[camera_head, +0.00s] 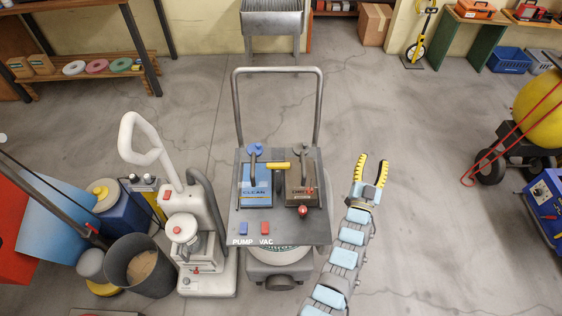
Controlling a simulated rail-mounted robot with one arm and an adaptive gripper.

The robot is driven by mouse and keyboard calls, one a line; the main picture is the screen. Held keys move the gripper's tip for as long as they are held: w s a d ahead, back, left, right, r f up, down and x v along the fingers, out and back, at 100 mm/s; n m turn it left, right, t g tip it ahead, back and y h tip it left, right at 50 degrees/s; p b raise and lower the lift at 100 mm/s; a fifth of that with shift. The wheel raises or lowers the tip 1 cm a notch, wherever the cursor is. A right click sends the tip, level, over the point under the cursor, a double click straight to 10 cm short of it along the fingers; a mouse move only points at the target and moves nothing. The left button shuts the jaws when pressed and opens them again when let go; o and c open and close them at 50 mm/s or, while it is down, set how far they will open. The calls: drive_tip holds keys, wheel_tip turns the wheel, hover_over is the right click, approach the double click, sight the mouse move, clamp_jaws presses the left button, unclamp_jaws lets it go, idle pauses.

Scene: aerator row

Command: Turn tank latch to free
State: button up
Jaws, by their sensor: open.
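A grey machine (326,232) with a tall push handle stands in the middle of the view. On its top are a blue tank (256,190) marked CLEAN and a brown tank (297,197) with a red label. A yellow lever (278,166) lies crosswise between the tanks, near their back edge. It may be the tank latch; its setting cannot be read. A red knob (303,210) sits in front of the brown tank. My gripper (372,160) is open and empty, with yellow fingers, over the floor to the right of the machine, apart from it.
Blue and red switches marked PUMP and VAC are on the machine's front panel (285,234). A white upright machine (190,205) and a dark bucket (142,272) stand close on the left. The floor (430,190) to the right is clear up to a wheeled machine with a yellow tank (540,105).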

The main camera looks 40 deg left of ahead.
drive_tip(key=w+a+r+m+g+h+p, duration=0.1)
drive_tip(key=w+a+m+g+h+p, duration=0.2)
drive_tip(key=w, duration=0.4)
drive_tip(key=w+a+r+m+g+h+p, duration=0.1)
drive_tip(key=w+a+r+m+g+h, duration=0.15)
drive_tip(key=w+a, duration=0.3)
wheel_tip(320, 180, up, 10)
drive_tip(key=m+g+h+p, duration=0.3)
drive_tip(key=m+g+p, duration=0.4)
drive_tip(key=g, duration=0.8)
hover_over(278, 164)
wheel_tip(278, 164, down, 16)
drive_tip(key=shift+d+f+b, duration=0.15)
drive_tip(key=shift+f+b, duration=0.1)
drive_tip(key=shift+b, duration=0.35)
drive_tip(key=shift+f, duration=0.35)
